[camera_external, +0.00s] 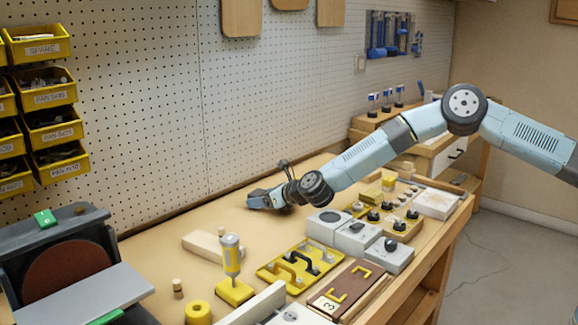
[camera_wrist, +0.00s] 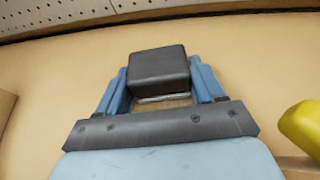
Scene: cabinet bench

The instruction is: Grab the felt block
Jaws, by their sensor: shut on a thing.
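The felt block is a dark grey block with rounded edges (camera_wrist: 159,70). In the wrist view it sits between the two blue fingers of my gripper (camera_wrist: 160,92), which are shut on it from both sides. A pale strip shows along its lower edge. In the external view my gripper (camera_external: 262,199) is low over the bench near the pegboard wall. The block cannot be made out clearly there. I cannot tell whether it touches the bench top.
The bench top (camera_external: 190,225) is clear left of my gripper. A wooden piece (camera_external: 205,245), a yellow tray with handles (camera_external: 290,270) and grey switch boxes (camera_external: 355,236) stand nearer the front. A sander (camera_external: 80,270) is at left. The pegboard (camera_external: 270,100) rises behind.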

